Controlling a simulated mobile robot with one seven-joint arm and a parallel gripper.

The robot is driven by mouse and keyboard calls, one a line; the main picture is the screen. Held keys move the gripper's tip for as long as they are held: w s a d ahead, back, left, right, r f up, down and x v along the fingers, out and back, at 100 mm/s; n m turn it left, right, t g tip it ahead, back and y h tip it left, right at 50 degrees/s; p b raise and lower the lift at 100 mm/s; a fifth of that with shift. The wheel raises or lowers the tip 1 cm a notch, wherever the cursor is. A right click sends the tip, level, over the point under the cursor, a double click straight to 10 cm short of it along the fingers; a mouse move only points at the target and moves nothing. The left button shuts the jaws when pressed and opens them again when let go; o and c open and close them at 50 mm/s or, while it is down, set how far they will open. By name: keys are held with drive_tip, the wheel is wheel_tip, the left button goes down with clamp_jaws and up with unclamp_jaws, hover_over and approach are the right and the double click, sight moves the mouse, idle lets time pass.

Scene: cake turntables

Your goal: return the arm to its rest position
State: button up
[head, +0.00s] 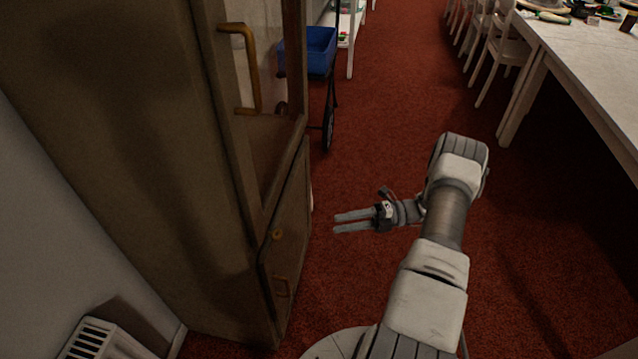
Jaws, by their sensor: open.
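My gripper (337,223) is in the head view, left of my bent arm, above the red carpet. Its two fingers point left toward the cabinet and stand apart with nothing between them. My arm reaches up from the bottom of the picture and bends at the elbow. The gripper is apart from the cabinet front as far as this view shows.
A tall brown cabinet (150,170) with a glazed door and brass handle (254,75) stands close on the left. A blue bin (318,50) on a wheeled cart stands behind it. A long white table (590,65) and chairs (505,50) are right. Carpet (390,110) between is clear.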

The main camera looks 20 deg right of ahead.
drive_tip(key=s+a+r+n+g+h, duration=0.1)
drive_tip(key=a+r+n+g+h, duration=0.3)
drive_tip(key=r+n, duration=0.6)
drive_tip(key=a+r+n+g+h, duration=0.2)
drive_tip(key=a+r+n+h, duration=0.5)
drive_tip(key=r, duration=0.5)
drive_tip(key=s+a+r+n+t+h, duration=0.35)
drive_tip(key=s+r+n, duration=0.4)
drive_tip(key=n, duration=0.35)
drive_tip(key=s+a+r+n+t+h, duration=0.2)
drive_tip(key=s+r+n+t+h, duration=0.15)
drive_tip(key=s+r+n, duration=0.45)
wheel_tip(320, 180, up, 12)
drive_tip(key=n+p, duration=0.2)
drive_tip(key=p, duration=1.2)
drive_tip(key=shift+s+a+r+n+y+p, duration=0.15)
drive_tip(key=shift+s+n+y+p, duration=0.15)
drive_tip(key=shift+n, duration=0.1)
